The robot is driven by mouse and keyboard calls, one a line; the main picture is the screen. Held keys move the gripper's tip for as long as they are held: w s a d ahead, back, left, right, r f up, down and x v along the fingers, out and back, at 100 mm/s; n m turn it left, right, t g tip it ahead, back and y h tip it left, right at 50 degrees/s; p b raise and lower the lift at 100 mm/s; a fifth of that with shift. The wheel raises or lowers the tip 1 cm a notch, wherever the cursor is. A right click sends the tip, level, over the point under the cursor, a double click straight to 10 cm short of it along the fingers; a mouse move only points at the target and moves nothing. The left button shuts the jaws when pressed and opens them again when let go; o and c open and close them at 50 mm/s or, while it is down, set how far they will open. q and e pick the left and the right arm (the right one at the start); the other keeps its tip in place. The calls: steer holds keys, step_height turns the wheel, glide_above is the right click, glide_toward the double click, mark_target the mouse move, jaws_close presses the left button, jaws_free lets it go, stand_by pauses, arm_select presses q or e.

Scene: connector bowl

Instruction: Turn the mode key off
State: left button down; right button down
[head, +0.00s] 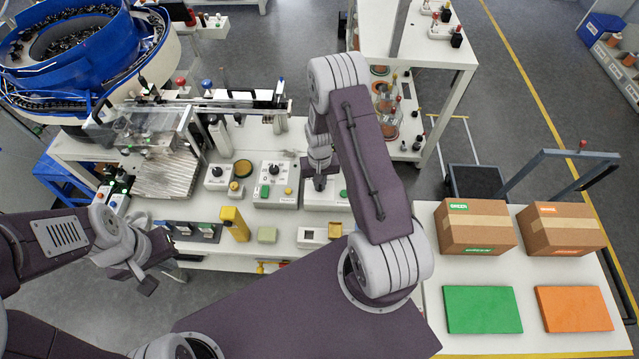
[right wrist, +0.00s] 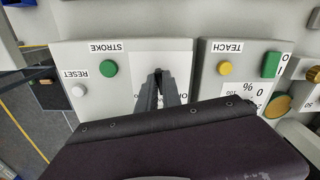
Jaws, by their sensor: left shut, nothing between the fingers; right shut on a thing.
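My right gripper (head: 319,182) reaches down onto a light control box (head: 316,202) right of the middle box on the bench. In the right wrist view its fingers (right wrist: 160,78) are shut on the mode key, in front of a white plate (right wrist: 176,62). The key itself is almost wholly hidden by the fingers, so its angle cannot be told. The plate's lettering is mostly covered. The same box (right wrist: 82,52) carries a green STROKE button (right wrist: 109,68) and a white RESET button (right wrist: 79,90). My left gripper (head: 150,272) is shut and empty, off the bench's front left.
The middle box (head: 265,199) has a black dial (head: 274,171); the right wrist view shows its yellow TEACH button (right wrist: 225,68). A yellow block (head: 233,224) stands near the bench's front. Two cartons (head: 475,229) (head: 563,230) stand on the right table.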

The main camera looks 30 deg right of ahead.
mark_target(320, 186)
steer(key=n+b, duration=0.1)
steer(key=n, duration=0.5)
steer(key=shift+d, duration=0.1)
steer(key=shift+n, duration=0.4)
stand_by(0.3)
steer(key=c, duration=1.5)
jaws_free()
steer(key=shift+r, duration=0.1)
step_height(320, 186, up, 9)
steer(key=shift+f+b, duration=0.1)
steer(key=shift+b, duration=0.6)
